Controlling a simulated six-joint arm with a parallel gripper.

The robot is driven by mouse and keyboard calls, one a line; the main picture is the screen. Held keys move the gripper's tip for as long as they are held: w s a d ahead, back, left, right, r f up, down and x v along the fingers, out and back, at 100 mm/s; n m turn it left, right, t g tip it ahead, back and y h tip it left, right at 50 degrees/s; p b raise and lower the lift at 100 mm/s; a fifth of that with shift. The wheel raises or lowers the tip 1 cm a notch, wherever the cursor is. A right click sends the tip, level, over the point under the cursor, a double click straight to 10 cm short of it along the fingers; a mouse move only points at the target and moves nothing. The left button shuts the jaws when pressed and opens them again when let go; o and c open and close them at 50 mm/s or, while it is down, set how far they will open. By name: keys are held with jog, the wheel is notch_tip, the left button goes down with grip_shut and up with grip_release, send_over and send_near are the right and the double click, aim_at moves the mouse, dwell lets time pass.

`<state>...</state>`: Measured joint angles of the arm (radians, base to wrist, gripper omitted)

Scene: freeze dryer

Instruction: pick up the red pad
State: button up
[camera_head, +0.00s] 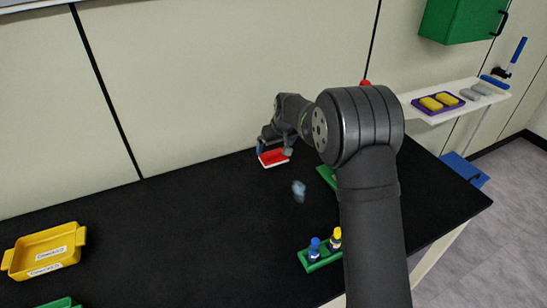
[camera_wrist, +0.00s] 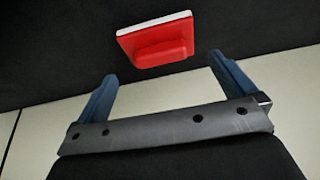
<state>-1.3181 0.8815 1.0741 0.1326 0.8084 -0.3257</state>
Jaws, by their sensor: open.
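The red pad (camera_head: 273,159) lies on the black table near the wall in the head view. It has a red body and a white layer along one side. In the wrist view the red pad (camera_wrist: 158,42) sits ahead of the fingertips, roughly centred between them. My gripper (camera_wrist: 162,67) is open, with a blue finger on each side and nothing between them. In the head view my gripper (camera_head: 272,148) is right by the pad and partly hidden behind my arm.
A yellow tray (camera_head: 45,250) stands at the left. A green rack (camera_head: 322,260) holds a blue-capped and a yellow-capped vial. A small pale blue item (camera_head: 299,190) lies mid-table. A white shelf (camera_head: 452,98) at the right bears a purple tray (camera_head: 437,108) with yellow pads. The table's left middle is clear.

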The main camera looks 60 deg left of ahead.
aim_at(274, 151)
jog(key=x, duration=0.5)
jog(key=shift+f, duration=0.1)
jog(key=shift+c, duration=0.4)
jog(key=c, duration=0.7)
notch_tip(274, 151, up, 10)
jog(key=shift+r, duration=0.1)
